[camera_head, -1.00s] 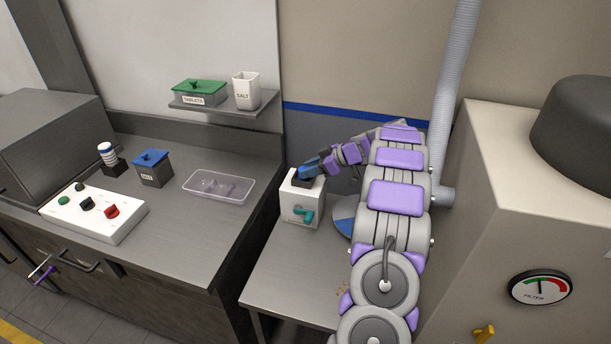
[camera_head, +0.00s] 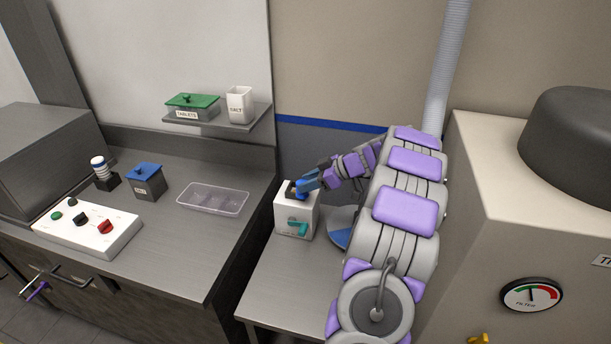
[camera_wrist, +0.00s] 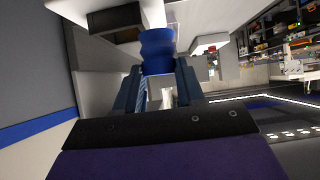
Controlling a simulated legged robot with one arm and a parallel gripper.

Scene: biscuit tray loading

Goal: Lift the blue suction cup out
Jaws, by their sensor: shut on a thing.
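The blue suction cup (camera_wrist: 157,46) is held between the fingertips of my gripper (camera_wrist: 159,72) in the wrist view. My gripper is shut on it. In the head view my gripper (camera_head: 307,183) is at the top of a white box (camera_head: 296,218) with a teal lever (camera_head: 297,229). The cup is small and partly hidden by the fingers there. A dark opening (camera_wrist: 114,22) shows to the left of the cup in the wrist view. I cannot tell whether the cup's far end still touches the box.
The box stands on a low grey table (camera_head: 282,278). A blue-and-grey round thing (camera_head: 340,232) lies behind my arm. To the left, the counter bears a clear tray (camera_head: 212,200), a blue-lidded jar (camera_head: 148,184) and a control panel (camera_head: 88,228). A large cabinet (camera_head: 500,210) stands at right.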

